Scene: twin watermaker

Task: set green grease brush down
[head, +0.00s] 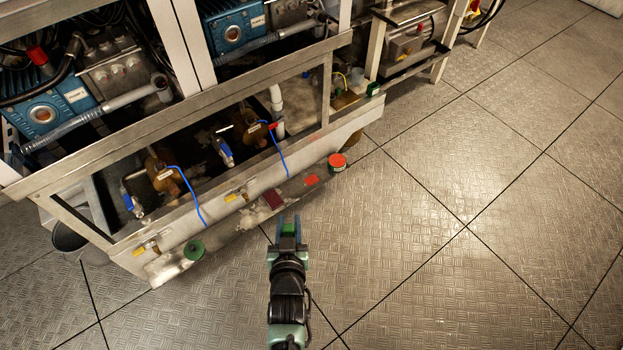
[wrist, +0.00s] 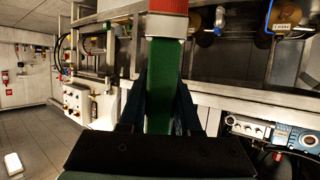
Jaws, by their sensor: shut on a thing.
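The green grease brush (wrist: 165,88) stands between the two dark fingers of my gripper (wrist: 161,105) in the wrist view. A pale band and a red block (wrist: 167,7) line up with its far end. In the head view my gripper (head: 289,224) is shut on the brush (head: 289,231), and only a short green piece shows. The gripper is in front of the machine frame's lower ledge, over or close to the floor. I cannot tell its height. The fingers hide part of the brush.
A dark bucket (head: 68,238) is far left. The floor (head: 450,250) on the right is clear.

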